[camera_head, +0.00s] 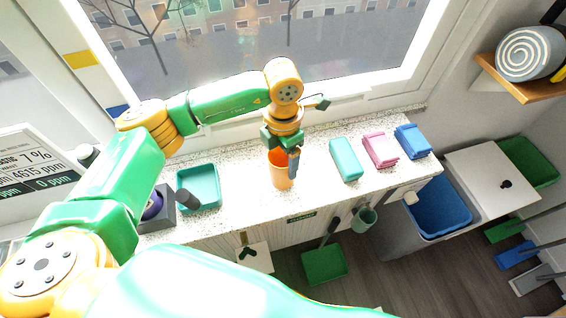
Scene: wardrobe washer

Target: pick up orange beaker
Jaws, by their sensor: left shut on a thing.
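The orange beaker (276,172) is upright at the middle of the speckled counter under the window. My left gripper (289,160) comes down on it from above, shut on its rim, with one finger in front of the beaker's right side. The fingers partly hide the beaker's upper part. I cannot tell whether its base still touches the counter. My right gripper does not show.
Teal (346,159), pink (380,150) and blue (412,141) blocks lie right of the beaker on the counter (240,188). A teal tray (203,172) and a dark cylinder (187,199) stand to the left. A blue bin (440,208) is at the right.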

